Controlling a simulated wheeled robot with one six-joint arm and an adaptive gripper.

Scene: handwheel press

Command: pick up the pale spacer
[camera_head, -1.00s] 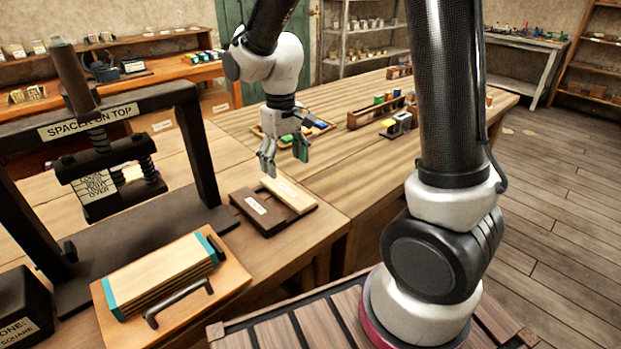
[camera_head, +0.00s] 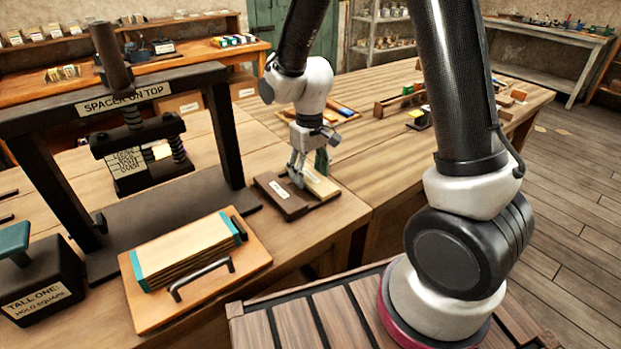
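The pale spacer (camera_head: 322,188) is a light wooden block on a dark brown labelled tray (camera_head: 291,206), on the bench right of the press. My gripper (camera_head: 309,178) is down at the spacer, fingers pointing down. One finger shows at the spacer's left side and the other at its far right. The fingers look apart, with the spacer between or just below them. I cannot tell whether they touch it. The gripper hides the spacer's far end.
The dark press frame (camera_head: 228,135) labelled "SPACER ON TOP" stands to the left. In front of it, a board with a handle (camera_head: 255,262) carries a wooden stack with teal ends (camera_head: 190,250). A black block (camera_head: 40,285) labelled "TALL ONE" is at left.

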